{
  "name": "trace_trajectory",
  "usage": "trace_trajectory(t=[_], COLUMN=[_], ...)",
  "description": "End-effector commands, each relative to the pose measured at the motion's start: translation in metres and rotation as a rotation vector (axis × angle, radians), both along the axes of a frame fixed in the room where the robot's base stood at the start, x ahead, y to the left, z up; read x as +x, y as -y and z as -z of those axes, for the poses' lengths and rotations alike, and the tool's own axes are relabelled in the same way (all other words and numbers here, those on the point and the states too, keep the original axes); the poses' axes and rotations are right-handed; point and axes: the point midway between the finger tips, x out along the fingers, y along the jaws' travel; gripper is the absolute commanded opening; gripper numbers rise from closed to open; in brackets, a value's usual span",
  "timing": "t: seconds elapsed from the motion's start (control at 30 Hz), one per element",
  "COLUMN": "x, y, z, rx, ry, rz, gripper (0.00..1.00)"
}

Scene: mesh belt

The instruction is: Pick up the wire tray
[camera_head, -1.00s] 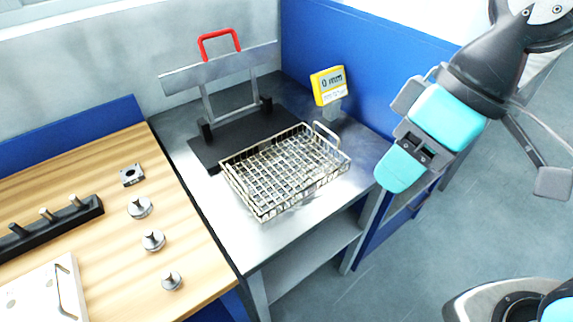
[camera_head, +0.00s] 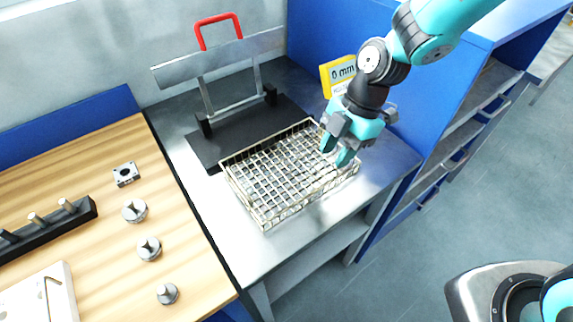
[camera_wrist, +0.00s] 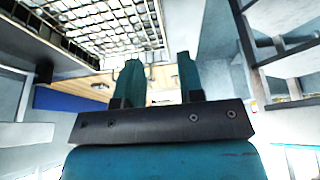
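The wire tray (camera_head: 280,172) is a shallow rectangular mesh basket on the steel table, and it looks empty. Its wire grid also shows at the top of the wrist view (camera_wrist: 108,22). My gripper (camera_head: 335,151) is over the tray's right end in the head view and hides the handle there. In the wrist view my gripper's two teal fingers (camera_wrist: 159,78) stand apart with a gap between them. I cannot tell whether they touch the tray's wire.
Behind the tray stands a black plate (camera_head: 240,133) with a metal bar frame and red handle (camera_head: 218,31). A yellow gauge reading 0 mm (camera_head: 338,74) is partly behind my arm. A wooden bench (camera_head: 90,190) with metal parts is at left. Blue panels border the right.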

Motion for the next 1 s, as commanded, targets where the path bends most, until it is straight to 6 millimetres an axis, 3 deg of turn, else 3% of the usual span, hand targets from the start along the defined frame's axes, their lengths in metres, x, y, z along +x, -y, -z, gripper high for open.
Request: trace_trajectory(t=[0.3,0.53,0.83,1.0], x=[-0.013,-0.017,-0.025,-0.026], y=[-0.019,-0.024,-0.034,-0.035], z=[0.052,0.065,0.102,0.108], rx=[-0.002,-0.002,-0.001,-0.001], ry=[-0.002,-0.003,-0.001,0.0], rz=[-0.001,-0.004,-0.004,-0.002], gripper=[0.35,0.35,0.35,0.35])
